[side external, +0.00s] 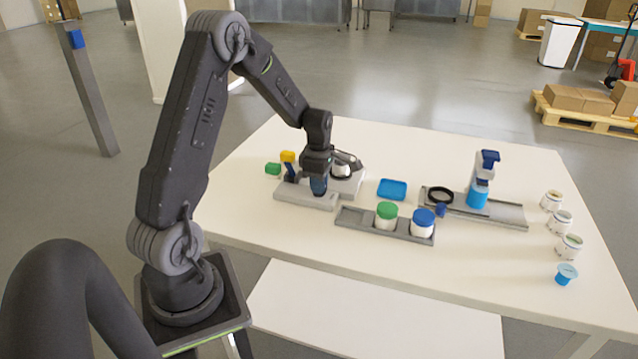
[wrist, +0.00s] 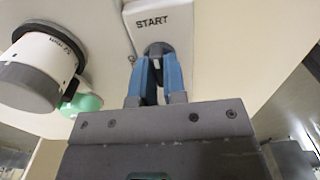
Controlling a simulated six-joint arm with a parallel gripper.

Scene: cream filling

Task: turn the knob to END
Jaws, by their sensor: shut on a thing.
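The knob (wrist: 157,48) is a dark round piece with a pale mark, set in a white panel (wrist: 178,14) just below the printed word START (wrist: 152,21). My gripper (wrist: 156,66) is shut on it, with one blue finger on each side. In the side external view my gripper (side external: 319,186) points down at the grey fixture (side external: 300,199) on the table, and the knob is hidden there. No END label shows in either view.
A white cylinder with a dark end (wrist: 35,75) is close on the left in the wrist view. A rack (side external: 360,221) holds a green-lidded jar (side external: 386,212) and a blue-lidded jar (side external: 423,220). A blue tray (side external: 392,188) lies behind. Several cups (side external: 569,246) line the right edge.

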